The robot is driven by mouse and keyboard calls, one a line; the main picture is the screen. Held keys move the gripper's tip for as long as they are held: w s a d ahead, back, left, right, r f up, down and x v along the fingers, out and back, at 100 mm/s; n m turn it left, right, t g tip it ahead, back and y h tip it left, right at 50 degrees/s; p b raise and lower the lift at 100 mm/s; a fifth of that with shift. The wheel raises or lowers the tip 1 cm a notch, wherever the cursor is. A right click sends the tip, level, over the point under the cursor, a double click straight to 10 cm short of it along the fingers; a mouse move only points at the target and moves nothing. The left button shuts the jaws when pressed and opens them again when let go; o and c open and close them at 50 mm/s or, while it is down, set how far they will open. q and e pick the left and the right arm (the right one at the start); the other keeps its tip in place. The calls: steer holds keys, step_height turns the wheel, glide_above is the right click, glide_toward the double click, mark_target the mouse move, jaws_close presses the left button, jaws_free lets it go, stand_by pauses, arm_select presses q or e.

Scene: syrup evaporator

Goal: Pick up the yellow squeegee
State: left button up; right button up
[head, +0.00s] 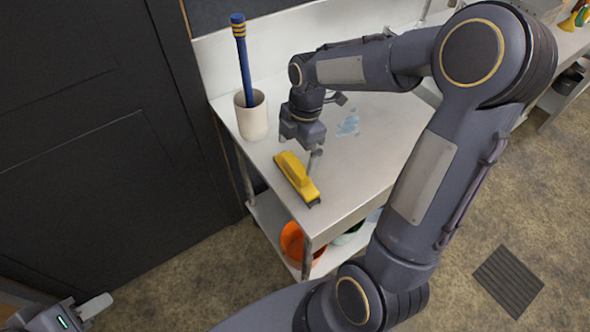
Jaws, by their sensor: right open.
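The yellow squeegee (296,178) lies on the metal table (352,180), near its front left edge. It lies at a slant, its near end close to the table's front corner. My left gripper (88,312) is at the bottom left corner, away from the table. Only part of it shows, with one pale finger, so its opening is unclear.
A cream cup (252,120) holding a blue-handled tool (242,60) stands left of my right gripper. A light blue patch (348,124) lies on the table. An orange bucket (296,243) sits on the lower shelf. A dark wall panel (90,130) bounds the left.

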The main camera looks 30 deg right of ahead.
mark_target(296, 164)
steer(key=f, duration=0.3)
steer(key=f+p, duration=0.1)
steer(key=f, duration=0.1)
steer(key=shift+s+a, duration=0.25)
steer(key=shift+a, duration=0.1)
steer(key=shift+c, duration=0.4)
steer(key=c, duration=0.9)
steer(key=shift+r, duration=0.6)
steer(key=s+d+r+b, duration=0.1)
steer(key=s+d+r, duration=0.1)
steer(key=s+r, duration=0.2)
steer(key=s+d+r+b, duration=0.1)
steer(key=s+d+r, duration=0.1)
steer(key=s+r, duration=0.2)
steer(key=s+d+r, duration=0.2)
steer(key=s+r, duration=0.1)
steer(key=s, duration=0.1)
steer(key=shift+s+r+b, duration=0.35)
steer(key=shift+r+b, duration=0.05)
